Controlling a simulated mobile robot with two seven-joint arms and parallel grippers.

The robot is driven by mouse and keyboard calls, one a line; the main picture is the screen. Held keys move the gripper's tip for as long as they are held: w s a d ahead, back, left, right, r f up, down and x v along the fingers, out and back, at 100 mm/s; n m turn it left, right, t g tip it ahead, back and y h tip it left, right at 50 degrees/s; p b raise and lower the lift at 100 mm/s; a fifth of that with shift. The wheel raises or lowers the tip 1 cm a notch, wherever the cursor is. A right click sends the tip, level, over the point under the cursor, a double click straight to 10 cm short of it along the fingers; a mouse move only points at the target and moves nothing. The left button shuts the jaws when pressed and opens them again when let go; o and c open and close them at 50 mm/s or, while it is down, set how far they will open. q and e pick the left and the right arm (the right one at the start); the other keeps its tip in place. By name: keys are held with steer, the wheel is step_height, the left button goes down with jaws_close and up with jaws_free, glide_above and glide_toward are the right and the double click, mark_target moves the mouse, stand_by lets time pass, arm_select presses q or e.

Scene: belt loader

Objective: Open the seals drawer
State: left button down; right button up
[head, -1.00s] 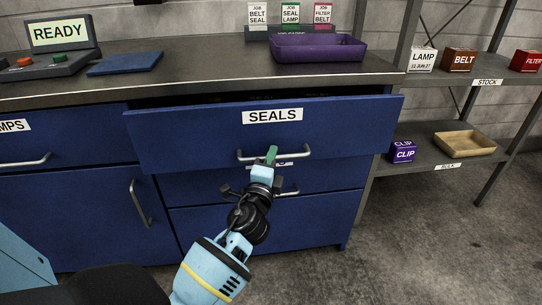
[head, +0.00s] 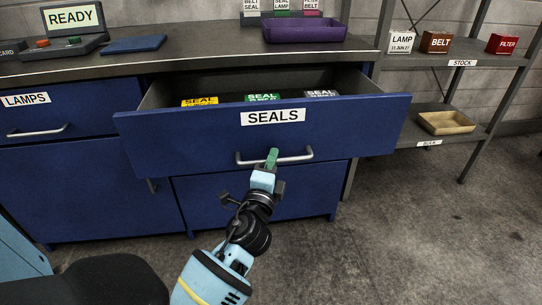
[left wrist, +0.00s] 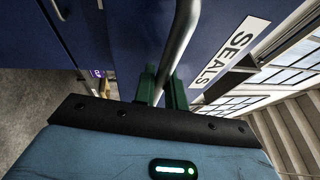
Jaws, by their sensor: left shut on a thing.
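The seals drawer (head: 345,118) is pulled well out of the blue cabinet in the head view. Inside it lie a yellow seal box (head: 199,101), a green seal box (head: 262,97) and a grey seal box (head: 321,93); their lower parts are hidden by the drawer front. My left gripper (head: 271,160) is shut on the drawer's bar handle (head: 297,157). In the left wrist view the handle (left wrist: 184,30) runs between the green fingers (left wrist: 162,88), beside the SEALS label (left wrist: 230,52). My right gripper is not in view.
The lamps drawer (head: 75,114) at left is shut. A purple tray (head: 305,31), a blue mat (head: 133,45) and a READY screen (head: 71,17) are on the worktop. A shelf (head: 470,62) with boxes stands at right. The floor (head: 430,240) at right is clear.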

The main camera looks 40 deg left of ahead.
arm_select(q)
steer(key=s+d, duration=0.3)
steer(key=shift+d, duration=0.35)
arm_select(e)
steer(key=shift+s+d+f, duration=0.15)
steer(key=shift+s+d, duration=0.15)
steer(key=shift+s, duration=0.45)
arm_select(q)
steer(key=c, duration=1.6)
jaws_free()
steer(key=shift+o, duration=0.7)
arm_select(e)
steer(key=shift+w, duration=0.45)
arm_select(q)
steer(key=shift+s, duration=0.1)
steer(key=b+v, duration=0.1)
steer(key=v, duration=0.6)
steer(key=shift+s, duration=0.3)
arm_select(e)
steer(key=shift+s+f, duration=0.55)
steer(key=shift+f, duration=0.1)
